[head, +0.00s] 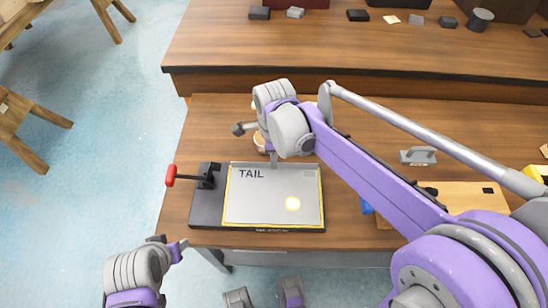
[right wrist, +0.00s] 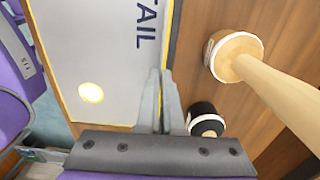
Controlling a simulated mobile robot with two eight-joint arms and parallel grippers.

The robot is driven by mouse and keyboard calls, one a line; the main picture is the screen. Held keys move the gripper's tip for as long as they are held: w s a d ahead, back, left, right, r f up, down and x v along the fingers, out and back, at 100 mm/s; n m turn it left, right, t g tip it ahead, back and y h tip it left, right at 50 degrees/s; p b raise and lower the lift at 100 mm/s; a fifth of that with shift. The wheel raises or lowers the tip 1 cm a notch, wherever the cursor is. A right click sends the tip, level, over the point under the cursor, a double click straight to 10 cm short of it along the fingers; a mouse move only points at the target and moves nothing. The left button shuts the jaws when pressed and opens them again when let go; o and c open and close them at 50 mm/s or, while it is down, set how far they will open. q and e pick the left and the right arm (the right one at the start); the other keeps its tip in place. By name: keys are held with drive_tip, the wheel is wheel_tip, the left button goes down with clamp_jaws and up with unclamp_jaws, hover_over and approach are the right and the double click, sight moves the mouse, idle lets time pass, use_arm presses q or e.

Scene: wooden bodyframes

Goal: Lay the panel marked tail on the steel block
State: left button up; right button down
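The pale grey panel marked TAIL (head: 265,192) lies flat over a dark block (head: 206,212), which I take to be the steel block. A yellow edge runs around the panel, and a bright round spot shows on it. A red-handled clamp (head: 185,177) stands on the block's left part, beside the panel. My right gripper (head: 273,160) is at the panel's far edge. In the right wrist view its fingers (right wrist: 160,100) are close together on the panel's edge; the exact contact is hidden. My left gripper (head: 180,248) is off the table's front left, its opening unclear.
A wooden-handled tool (right wrist: 235,57) and a black round piece (right wrist: 205,120) stand close beside my right gripper. A grey handled piece (head: 418,156) and a wooden board (head: 455,197) lie to the right. A raised shelf (head: 360,50) with small blocks runs behind.

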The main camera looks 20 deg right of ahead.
drive_tip(key=c, duration=1)
unclamp_jaws()
drive_tip(key=shift+o, duration=0.4)
drive_tip(key=o, duration=0.5)
drive_tip(key=shift+r+p, duration=2.55)
drive_tip(key=shift+r, duration=1)
